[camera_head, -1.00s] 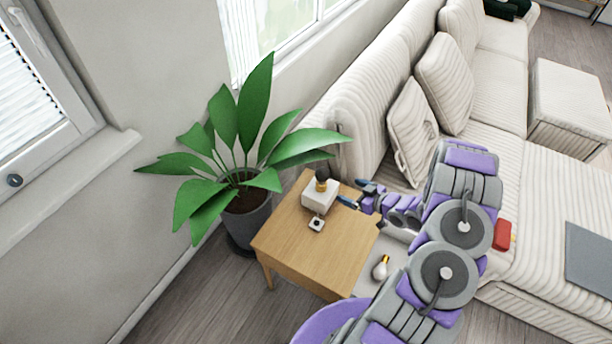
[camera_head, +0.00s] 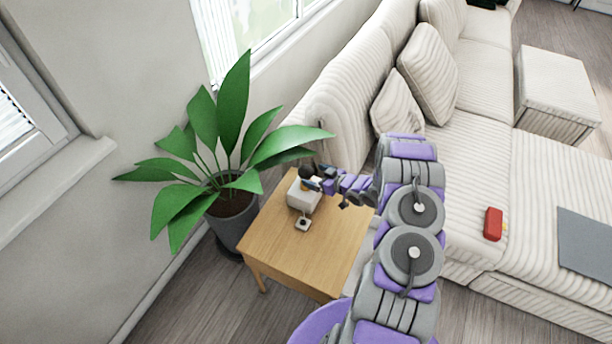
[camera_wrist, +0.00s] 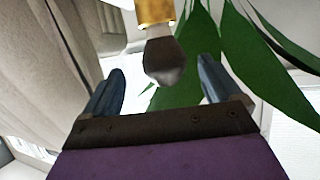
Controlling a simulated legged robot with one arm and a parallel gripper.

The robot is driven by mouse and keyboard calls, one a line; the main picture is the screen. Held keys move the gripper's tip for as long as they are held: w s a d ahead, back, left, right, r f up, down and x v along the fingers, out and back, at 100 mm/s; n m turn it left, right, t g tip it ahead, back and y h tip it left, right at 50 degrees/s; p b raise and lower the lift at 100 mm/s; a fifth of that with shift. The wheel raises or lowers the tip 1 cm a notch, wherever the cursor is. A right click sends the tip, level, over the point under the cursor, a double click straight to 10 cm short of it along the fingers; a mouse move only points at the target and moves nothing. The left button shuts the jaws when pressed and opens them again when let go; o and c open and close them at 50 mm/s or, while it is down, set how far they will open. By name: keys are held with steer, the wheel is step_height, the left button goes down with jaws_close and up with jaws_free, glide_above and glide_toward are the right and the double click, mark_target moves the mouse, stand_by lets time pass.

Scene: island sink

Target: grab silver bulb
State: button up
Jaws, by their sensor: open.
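The silver bulb (camera_wrist: 166,58) is dark grey with a gold base (camera_wrist: 155,11) and shows in the wrist view between the two fingers. In the head view the bulb (camera_head: 307,171) stands at the top of a white block (camera_head: 304,197) on the wooden side table (camera_head: 285,253). My gripper (camera_wrist: 160,75) is open, with one blue finger on each side of the bulb and gaps visible on both sides. In the head view my gripper (camera_head: 314,179) is right at the bulb and partly covers it and its gold base.
A small white item with a dark top (camera_head: 302,223) lies in front of the block. A potted plant (camera_head: 233,218) stands left of the table, its leaves reaching near the bulb. A striped sofa (camera_head: 470,150) is to the right, with a red object (camera_head: 493,224) on it.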

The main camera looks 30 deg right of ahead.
mark_target(310, 171)
steer(key=shift+w+f+b, duration=0.2)
steer(key=shift+w+b, duration=0.05)
steer(key=shift+w, duration=0.4)
steer(key=shift+w+f+b, duration=0.2)
steer(key=shift+w+b, duration=0.05)
steer(key=shift+w, duration=0.35)
steer(key=a, duration=0.1)
steer(key=w+a, duration=0.1)
steer(key=a, duration=0.1)
steer(key=shift+w+a+f, duration=0.1)
steer(key=shift+w, duration=0.2)
steer(key=shift+a, duration=0.2)
steer(key=shift+d+f, duration=0.1)
steer(key=shift+d, duration=1.1)
steer(key=c, duration=0.5)
steer(key=shift+d, duration=0.1)
steer(key=shift+c, duration=0.8)
steer(key=shift+a, duration=0.8)
steer(key=c, duration=0.4)
